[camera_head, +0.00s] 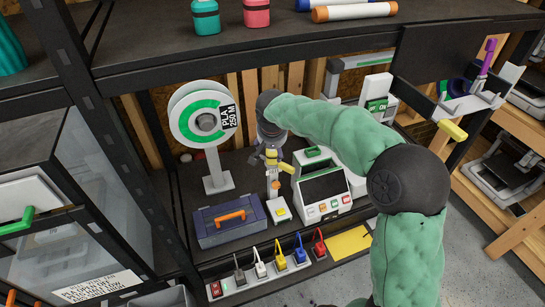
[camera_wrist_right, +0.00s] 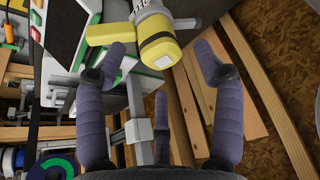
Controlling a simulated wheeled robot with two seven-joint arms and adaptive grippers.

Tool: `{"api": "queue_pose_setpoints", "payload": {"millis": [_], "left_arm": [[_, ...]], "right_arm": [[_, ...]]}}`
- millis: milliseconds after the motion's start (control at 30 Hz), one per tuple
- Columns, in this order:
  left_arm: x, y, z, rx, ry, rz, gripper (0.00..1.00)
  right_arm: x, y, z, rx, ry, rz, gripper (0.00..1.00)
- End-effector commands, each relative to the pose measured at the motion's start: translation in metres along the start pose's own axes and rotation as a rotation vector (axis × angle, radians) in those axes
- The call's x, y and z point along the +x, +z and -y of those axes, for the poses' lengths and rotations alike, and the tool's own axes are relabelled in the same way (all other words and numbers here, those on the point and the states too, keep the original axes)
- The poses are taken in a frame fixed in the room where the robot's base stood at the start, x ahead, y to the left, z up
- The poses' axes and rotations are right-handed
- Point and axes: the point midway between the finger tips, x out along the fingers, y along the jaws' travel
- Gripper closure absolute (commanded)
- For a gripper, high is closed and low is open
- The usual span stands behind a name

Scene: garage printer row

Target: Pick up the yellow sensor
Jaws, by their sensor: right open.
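The yellow sensor (camera_head: 272,157) shows as a yellow and grey upright piece above the bench, partly hidden by my right gripper. In the right wrist view it appears as a yellow-ended cylinder (camera_wrist_right: 158,42) with a grey-white body and a yellow bar sticking out at its left. My right gripper (camera_wrist_right: 160,58) is open, with its purple fingers on either side of the sensor's near end and gaps visible. In the head view my right gripper (camera_head: 268,148) is small and partly covered by its wrist. My left gripper is not in view.
A white filament spool (camera_head: 188,110) stands on the left, with a blue toolbox (camera_head: 228,225) before it. A boxy device with a dark screen (camera_head: 323,187) stands close on the right. A power strip with several coloured plugs (camera_head: 240,286) runs along the front. A shelf (camera_head: 270,50) hangs above.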

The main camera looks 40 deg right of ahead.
Motion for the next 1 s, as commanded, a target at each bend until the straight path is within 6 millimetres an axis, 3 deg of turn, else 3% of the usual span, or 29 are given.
{"api": "queue_pose_setpoints", "payload": {"millis": [233,500,533,700,733,1000], "left_arm": [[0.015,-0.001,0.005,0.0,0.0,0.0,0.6],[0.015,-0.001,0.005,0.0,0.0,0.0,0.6],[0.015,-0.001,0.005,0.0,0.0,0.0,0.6],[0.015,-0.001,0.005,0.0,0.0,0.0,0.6],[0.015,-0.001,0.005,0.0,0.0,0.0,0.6],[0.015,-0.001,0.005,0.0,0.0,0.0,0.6]], "right_arm": [[0.037,-0.004,-0.002,0.001,0.001,0.003,0.32],[0.041,-0.005,-0.002,0.0,0.0,0.001,0.32],[0.041,-0.005,-0.002,0.0,0.0,0.001,0.35],[0.041,-0.005,-0.002,0.0,0.0,0.001,0.83],[0.041,-0.005,-0.002,0.0,0.0,0.001,0.87],[0.041,-0.005,-0.002,0.0,-0.001,0.0,0.88]]}}
